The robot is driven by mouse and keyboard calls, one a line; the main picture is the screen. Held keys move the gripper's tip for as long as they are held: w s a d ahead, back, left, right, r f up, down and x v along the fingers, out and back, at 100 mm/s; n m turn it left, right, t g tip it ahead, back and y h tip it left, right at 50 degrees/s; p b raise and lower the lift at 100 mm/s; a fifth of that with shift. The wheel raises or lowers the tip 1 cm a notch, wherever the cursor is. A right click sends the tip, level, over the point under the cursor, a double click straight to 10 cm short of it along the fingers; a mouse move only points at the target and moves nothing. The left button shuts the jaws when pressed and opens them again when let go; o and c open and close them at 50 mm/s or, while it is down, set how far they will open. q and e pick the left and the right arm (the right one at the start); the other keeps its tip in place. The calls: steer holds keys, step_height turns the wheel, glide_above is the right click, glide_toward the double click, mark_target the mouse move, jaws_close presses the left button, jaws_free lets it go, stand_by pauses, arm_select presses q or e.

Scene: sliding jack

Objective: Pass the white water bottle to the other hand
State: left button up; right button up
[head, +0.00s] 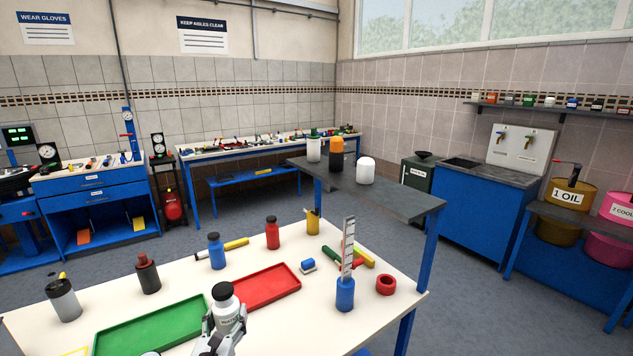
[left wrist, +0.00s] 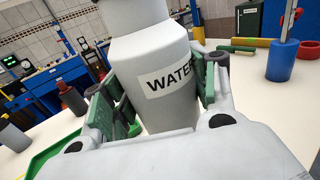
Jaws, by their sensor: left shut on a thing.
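The white water bottle (head: 228,312) has a dark cap and stands upright at the front of the table in the head view. In the left wrist view the bottle (left wrist: 160,75) fills the middle, with its WATER label facing the camera. My left gripper (head: 222,330) is shut on the bottle, with one green-padded finger on each side of its body in the left wrist view (left wrist: 158,90). I cannot tell whether the bottle's base touches the table. My right gripper is not in view.
A green tray (head: 150,325) and a red tray (head: 268,287) lie beside the bottle. Blue (head: 216,251) and red (head: 272,233) bottles stand behind. A blue holder with a ruler (head: 345,293) and a red ring (head: 386,285) are at right. The table's front right is clear.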

arm_select(q)
steer(key=s+d+f, duration=0.1)
steer(key=s+f, duration=0.6)
steer(key=f, duration=0.2)
steer(key=shift+s+d, duration=0.15)
steer(key=shift+s, duration=0.15)
steer(key=shift+h, duration=0.4)
steer(key=w+d+r+m+g+h, duration=0.2)
steer(key=d+r+m+g+h, duration=0.4)
steer(key=d+r+m+h, duration=0.1)
steer(key=w+d+r+m+g+h, duration=0.1)
steer(key=d+r+m+g+h, duration=0.6)
steer(key=d+r+h, duration=0.3)
steer(key=shift+w+d+r+m, duration=0.45)
steer(key=shift+d+r, duration=0.25)
steer(key=shift+r, duration=1.55)
steer(key=shift+s, duration=0.1)
